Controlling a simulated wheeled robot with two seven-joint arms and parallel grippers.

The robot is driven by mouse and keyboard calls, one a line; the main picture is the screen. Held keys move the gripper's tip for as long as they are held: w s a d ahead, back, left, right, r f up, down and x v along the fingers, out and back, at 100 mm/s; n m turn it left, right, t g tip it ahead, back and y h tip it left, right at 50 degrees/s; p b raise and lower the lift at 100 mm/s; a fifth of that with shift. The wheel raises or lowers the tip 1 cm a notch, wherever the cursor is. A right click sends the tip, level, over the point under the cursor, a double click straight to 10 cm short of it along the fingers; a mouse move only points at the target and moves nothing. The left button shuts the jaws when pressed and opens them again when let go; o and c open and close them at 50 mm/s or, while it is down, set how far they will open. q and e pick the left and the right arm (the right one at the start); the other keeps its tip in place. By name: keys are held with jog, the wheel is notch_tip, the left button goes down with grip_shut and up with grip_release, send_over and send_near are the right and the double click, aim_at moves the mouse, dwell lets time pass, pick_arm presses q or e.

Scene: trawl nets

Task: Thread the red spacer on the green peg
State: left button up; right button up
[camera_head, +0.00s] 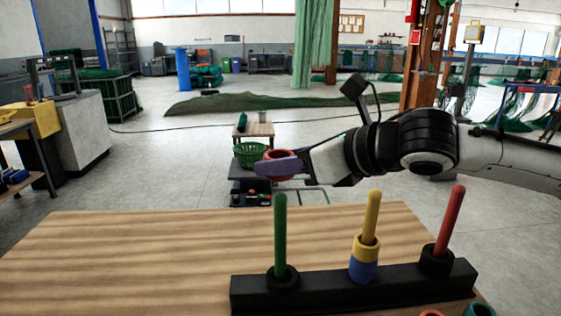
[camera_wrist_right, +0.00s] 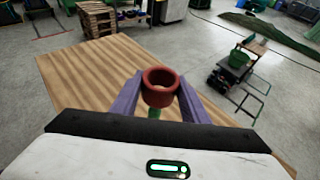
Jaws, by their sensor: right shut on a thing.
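The red spacer (camera_head: 283,153) is a short open ring held by my right gripper (camera_head: 272,167). In the right wrist view the spacer (camera_wrist_right: 158,97) sits upright between the two purple fingers (camera_wrist_right: 160,89), its hole facing up. The green peg (camera_head: 280,230) stands at the left end of a black rack (camera_head: 325,292) and carries no spacer above its black collar. In the head view the spacer is above the peg's tip, with a gap between them. A green bit (camera_wrist_right: 154,113), probably the peg, shows below the spacer in the wrist view. My left gripper is not in view.
The yellow peg (camera_head: 371,215) carries a yellow spacer (camera_head: 366,247) over a blue one (camera_head: 363,270). The red peg (camera_head: 450,220) is bare above its collar. An orange ring (camera_head: 432,312) and a teal ring (camera_head: 479,310) show at the bottom edge. The wooden table (camera_head: 130,260) is clear on the left.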

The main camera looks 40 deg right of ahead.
aim_at(282, 194)
jog(key=shift+f+b, duration=0.65)
jog(key=shift+f, duration=0.15)
jog(key=shift+f+b, duration=1.7)
jog(key=shift+f, duration=0.6)
pick_arm(q)
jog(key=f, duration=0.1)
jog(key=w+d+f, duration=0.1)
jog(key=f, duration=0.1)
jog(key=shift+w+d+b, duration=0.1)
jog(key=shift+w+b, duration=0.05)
jog(key=shift+b, duration=0.15)
pick_arm(e)
jog(key=shift+f, duration=0.1)
jog(key=o, duration=1.1)
jog(key=shift+o, duration=0.2)
